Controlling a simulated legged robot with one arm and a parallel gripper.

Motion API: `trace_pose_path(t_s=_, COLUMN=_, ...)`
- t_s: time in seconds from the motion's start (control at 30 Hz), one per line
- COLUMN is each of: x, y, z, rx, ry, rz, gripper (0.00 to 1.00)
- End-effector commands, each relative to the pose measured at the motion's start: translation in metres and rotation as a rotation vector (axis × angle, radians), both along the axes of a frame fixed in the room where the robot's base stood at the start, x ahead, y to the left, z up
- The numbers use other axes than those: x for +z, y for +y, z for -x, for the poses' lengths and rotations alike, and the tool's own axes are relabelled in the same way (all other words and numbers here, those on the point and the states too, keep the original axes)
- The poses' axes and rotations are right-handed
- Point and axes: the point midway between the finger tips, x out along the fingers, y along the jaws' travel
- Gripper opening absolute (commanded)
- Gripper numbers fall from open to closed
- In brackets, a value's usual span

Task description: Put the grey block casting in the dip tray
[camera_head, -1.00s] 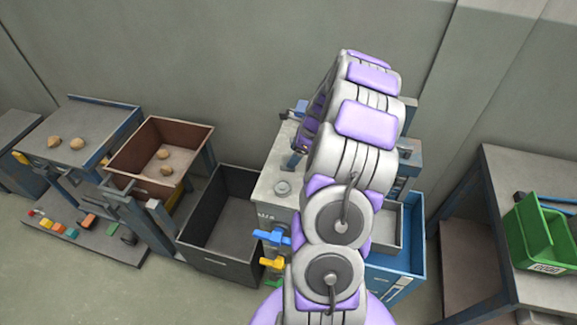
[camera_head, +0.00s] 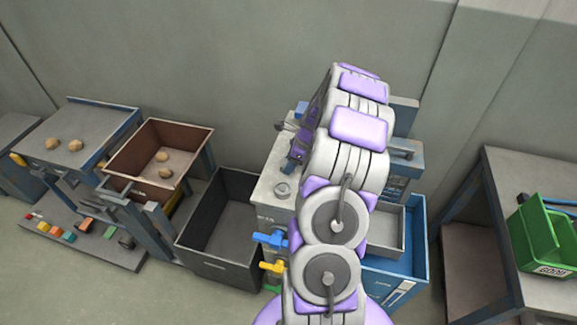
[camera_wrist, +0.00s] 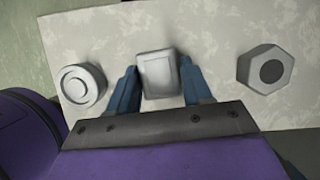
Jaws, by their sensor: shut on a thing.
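The grey block casting (camera_wrist: 158,82) shows in the wrist view between the two blue fingers of my gripper (camera_wrist: 158,69), which is shut on it. It is over the pale mottled bench top (camera_wrist: 215,30); I cannot tell whether it still touches that surface. In the head view my arm hides the casting and most of the gripper. A shallow grey tray (camera_head: 392,247) stands in a blue frame right of my arm, and a deep dark grey bin (camera_head: 205,262) stands left of the bench. I cannot tell for sure which is the dip tray.
A round casting (camera_wrist: 82,84) and a hexagonal casting (camera_wrist: 265,69) flank the gripper. Blue and yellow valve handles (camera_head: 270,239) stick out of the bench front. A brown box (camera_head: 190,140) with tan lumps stands left; a green bin (camera_head: 545,240) is on the right table.

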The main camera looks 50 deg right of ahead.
Motion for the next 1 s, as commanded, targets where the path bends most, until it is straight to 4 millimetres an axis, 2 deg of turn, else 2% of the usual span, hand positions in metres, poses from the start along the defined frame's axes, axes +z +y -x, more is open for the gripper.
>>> trace_pose_path(t_s=0.03, x=0.000, y=0.000, z=0.000, rx=0.000, ry=0.000, rz=0.000, gripper=0.34)
trace_pose_path(t_s=0.27, x=0.000, y=0.000, z=0.000, rx=0.000, ry=0.000, rz=0.000, gripper=0.14)
trace_pose_path(t_s=0.3, x=0.000, y=0.000, z=0.000, rx=0.000, ry=0.000, rz=0.000, gripper=0.08)
trace_pose_path(t_s=0.63, x=0.006, y=0.000, z=0.000, rx=0.000, ry=-0.001, rz=0.001, gripper=0.08)
trace_pose_path(t_s=0.93, x=0.039, y=-0.001, z=0.000, rx=-0.001, ry=-0.002, rz=0.002, gripper=0.08)
trace_pose_path(t_s=1.0, x=0.039, y=0.004, z=0.005, rx=-0.002, ry=-0.002, rz=-0.001, gripper=0.08)
